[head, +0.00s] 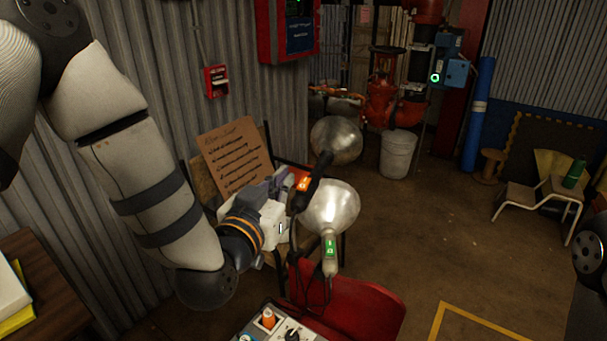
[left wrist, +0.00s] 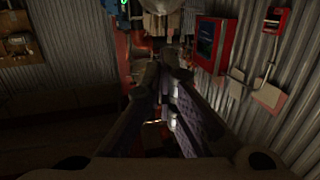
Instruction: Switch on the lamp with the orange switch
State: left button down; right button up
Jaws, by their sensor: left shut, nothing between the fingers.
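The lamp with the orange switch (head: 303,183) has a dark handle and a round metal shade (head: 336,140) above it. Its switch shows bright orange. My right gripper is out of view.
A cardboard sign (head: 236,157) leans behind my left gripper. A red chair (head: 352,304) and a control box with an orange knob (head: 268,319) are below. A red alarm box (head: 215,81) is on the corrugated wall. Open floor (head: 440,245) lies to the right.

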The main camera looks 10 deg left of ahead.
pick_arm(q)
jog(key=b, duration=0.2)
send_over(303, 189)
jog(key=shift+s+f, duration=0.1)
jog(key=shift+f, duration=0.5)
notch_tip(303, 189, down, 3)
jog(key=shift+r, duration=0.15)
jog(key=shift+f, duration=0.35)
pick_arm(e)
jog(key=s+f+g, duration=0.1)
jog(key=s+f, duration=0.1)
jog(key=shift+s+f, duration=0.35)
